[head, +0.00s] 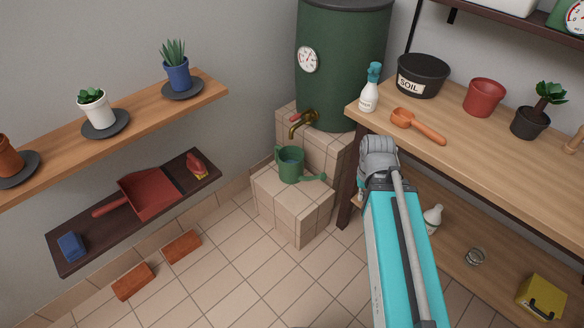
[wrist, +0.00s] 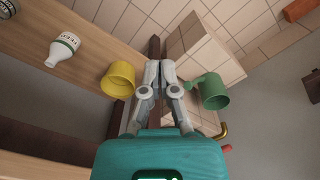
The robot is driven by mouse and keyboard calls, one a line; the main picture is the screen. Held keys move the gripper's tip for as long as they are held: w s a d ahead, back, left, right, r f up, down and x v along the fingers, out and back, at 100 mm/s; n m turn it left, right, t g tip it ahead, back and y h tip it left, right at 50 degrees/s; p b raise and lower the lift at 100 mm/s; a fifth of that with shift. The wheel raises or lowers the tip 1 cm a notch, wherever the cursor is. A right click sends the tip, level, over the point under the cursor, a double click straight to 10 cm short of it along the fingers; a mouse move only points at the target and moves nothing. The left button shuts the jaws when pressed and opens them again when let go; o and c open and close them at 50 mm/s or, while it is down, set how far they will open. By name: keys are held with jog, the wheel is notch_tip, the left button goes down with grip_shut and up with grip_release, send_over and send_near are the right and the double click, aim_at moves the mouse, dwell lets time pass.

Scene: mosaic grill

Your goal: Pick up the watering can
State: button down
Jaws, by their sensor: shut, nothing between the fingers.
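The watering can (head: 290,168) is green and stands upright on a tiled block below the brass tap, its spout pointing right in the head view. In the wrist view the watering can (wrist: 214,92) is right of my fingers, clear of them. My gripper (wrist: 158,82) is shut and empty, its fingertips together between the watering can and a yellow pot-like vessel (wrist: 118,80).
The tap (head: 303,124) juts out from the green barrel (head: 342,60) above the can. The wooden bench (head: 460,140) stands at right, with a dark leg near the block. A lower shelf (head: 480,275) holds a white bottle (head: 433,217). Floor tiles in front are clear.

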dwell(0.3)
jog(key=c, duration=0.8)
grip_release()
jog(key=shift+r, duration=0.25)
jog(key=shift+o, duration=0.3)
jog(key=shift+r+p, duration=0.3)
jog(key=shift+p, duration=0.3)
notch_tip(320, 180, up, 17)
jog(key=p, duration=1.7)
